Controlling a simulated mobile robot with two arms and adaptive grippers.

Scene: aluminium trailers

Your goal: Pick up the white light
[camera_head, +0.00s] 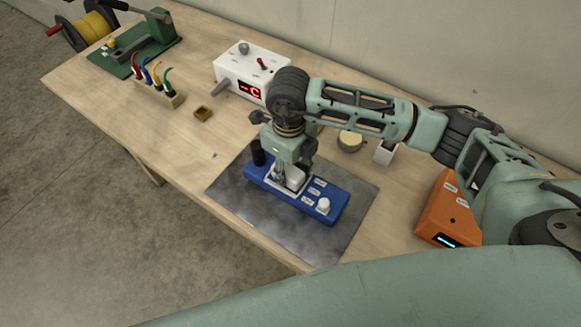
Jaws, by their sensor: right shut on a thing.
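My right gripper (289,182) points down over the blue box (335,206) on the grey mat and is shut on a white piece (296,174) at the box's top. The piece is partly hidden by the fingers, and I cannot tell whether it touches the box or is lifted. I take it to be the white light, but its shape is unclear. A small round white cap (323,205) stands on the right end of the blue box, apart from the gripper. My left gripper is not in view.
The blue box sits on a dark grey mat (235,196) on a wooden table (180,140). A white box with a red display (235,70) stands behind. The table's front left is clear.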

